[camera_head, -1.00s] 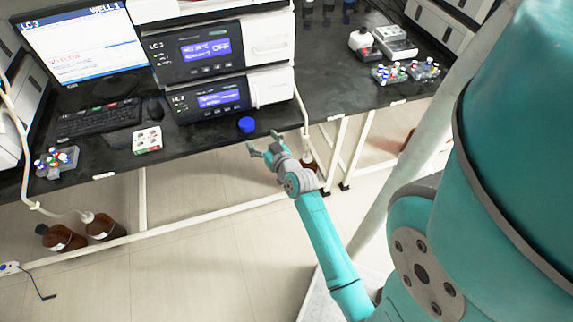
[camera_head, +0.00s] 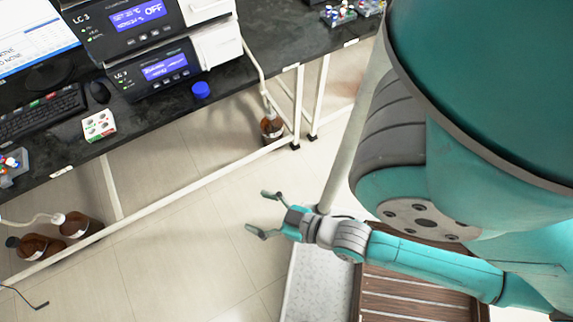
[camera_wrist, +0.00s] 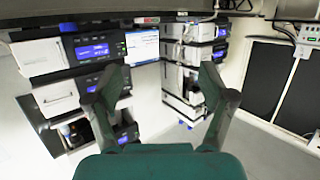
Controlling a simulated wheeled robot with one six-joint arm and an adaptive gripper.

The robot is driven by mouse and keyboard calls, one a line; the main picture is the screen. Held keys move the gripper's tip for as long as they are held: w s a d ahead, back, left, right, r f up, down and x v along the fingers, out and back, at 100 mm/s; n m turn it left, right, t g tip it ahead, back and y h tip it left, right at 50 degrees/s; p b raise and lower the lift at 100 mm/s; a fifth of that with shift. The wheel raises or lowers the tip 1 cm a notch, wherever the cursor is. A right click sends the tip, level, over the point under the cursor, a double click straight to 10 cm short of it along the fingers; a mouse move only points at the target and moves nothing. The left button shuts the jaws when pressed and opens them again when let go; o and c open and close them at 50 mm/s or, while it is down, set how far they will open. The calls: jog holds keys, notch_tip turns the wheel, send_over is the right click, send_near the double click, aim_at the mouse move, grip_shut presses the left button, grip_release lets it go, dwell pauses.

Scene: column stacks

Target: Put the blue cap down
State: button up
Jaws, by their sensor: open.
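The blue cap (camera_head: 201,89) rests on the black bench top (camera_head: 165,115), near its front edge, just in front of the lower LC 3 unit. In the wrist view a small blue spot (camera_wrist: 122,140) shows beyond the left finger and looks like the cap. My gripper (camera_head: 258,214) is open and empty. It is held out over the floor, well apart from the cap and the bench. In the wrist view both fingers of my gripper (camera_wrist: 165,90) are spread with nothing between them.
Stacked LC 3 units (camera_head: 155,71) stand behind the cap. A small white box with red and green marks (camera_head: 98,125), a mouse (camera_head: 98,91) and a keyboard (camera_head: 40,112) lie to the left. Brown bottles (camera_head: 272,128) stand below the bench. The floor before the bench is clear.

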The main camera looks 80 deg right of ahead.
jog(key=s+a+r+n+y, duration=0.2)
jog(key=s+a+r, duration=0.1)
jog(key=s+r, duration=0.3)
jog(key=shift+s+a+y, duration=0.4)
jog(key=shift+s, duration=0.15)
